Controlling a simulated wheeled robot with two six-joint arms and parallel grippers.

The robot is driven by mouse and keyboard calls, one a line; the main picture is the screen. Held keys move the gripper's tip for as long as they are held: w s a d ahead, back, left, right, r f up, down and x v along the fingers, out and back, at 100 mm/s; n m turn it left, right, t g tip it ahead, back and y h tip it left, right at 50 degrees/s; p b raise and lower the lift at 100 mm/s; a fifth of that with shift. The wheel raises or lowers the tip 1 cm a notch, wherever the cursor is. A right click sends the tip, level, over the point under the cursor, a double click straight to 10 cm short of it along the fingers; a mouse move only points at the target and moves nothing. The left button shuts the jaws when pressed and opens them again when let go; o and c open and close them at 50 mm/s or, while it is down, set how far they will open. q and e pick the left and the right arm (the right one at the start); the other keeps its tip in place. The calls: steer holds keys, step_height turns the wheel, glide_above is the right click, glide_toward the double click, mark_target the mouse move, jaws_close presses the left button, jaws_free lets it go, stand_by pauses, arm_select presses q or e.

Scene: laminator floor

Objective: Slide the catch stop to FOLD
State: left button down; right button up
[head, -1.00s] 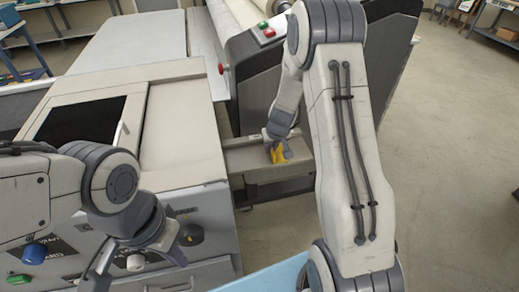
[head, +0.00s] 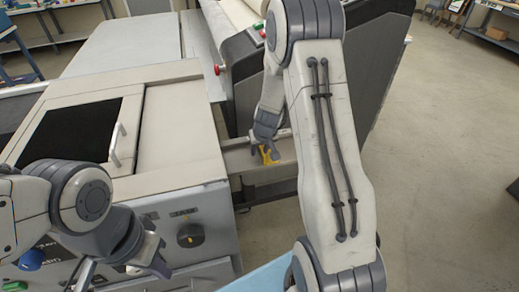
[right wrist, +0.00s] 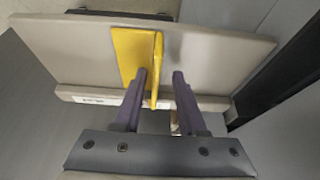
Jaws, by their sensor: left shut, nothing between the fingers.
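The yellow catch stop (head: 269,155) sits on the beige catch tray (head: 245,162) beside the machine. In the right wrist view it is a yellow plate with an upright fin (right wrist: 157,62). My right gripper (right wrist: 159,74) is open, with one finger on each side of the fin and gaps showing; it reaches down at the stop in the head view (head: 266,142). A white label (right wrist: 90,99) on the tray edge is too small to read. My left gripper (head: 155,266) is shut and empty in front of the machine's control panel. FOLD lettering is not readable.
The grey panel carries a black dial (head: 190,235) and a blue knob (head: 31,259), close to my left gripper. A machine with a red button (head: 216,69) stands behind the tray. Floor to the right is clear.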

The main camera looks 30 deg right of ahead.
steer(key=p+v, duration=0.4)
steer(key=v, duration=0.5)
steer(key=shift+d+r+p, duration=0.1)
steer(key=shift+r+p, duration=0.2)
steer(key=shift+s+r, duration=0.3)
steer(key=shift+r, duration=0.05)
